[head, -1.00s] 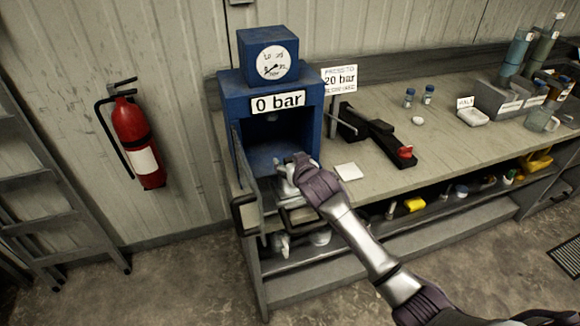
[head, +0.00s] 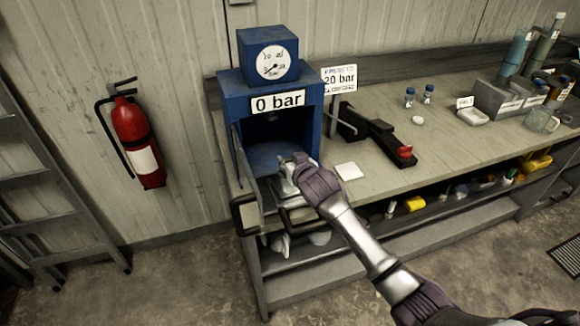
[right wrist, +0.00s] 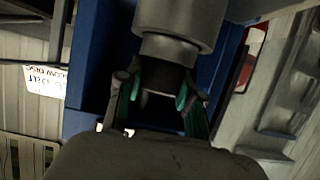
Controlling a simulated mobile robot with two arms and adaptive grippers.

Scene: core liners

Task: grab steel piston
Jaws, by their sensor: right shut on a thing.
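In the right wrist view the steel piston (right wrist: 175,25) is a grey metal cylinder that steps down to a narrower collar and a dark lower end. The two fingers of my right gripper (right wrist: 162,98), with green pads, are shut on that dark lower end. In the head view my right gripper (head: 288,182) is at the front opening of the blue press (head: 230,97). The piston cannot be told apart from the gripper there. My left gripper is not in view.
The press reads "0 bar" (head: 277,101), and its clear door (head: 243,175) stands open at the left. A black tool with a red end (head: 380,135) and a white pad (head: 348,171) lie on the bench (head: 440,150). A red extinguisher (head: 137,143) hangs on the wall.

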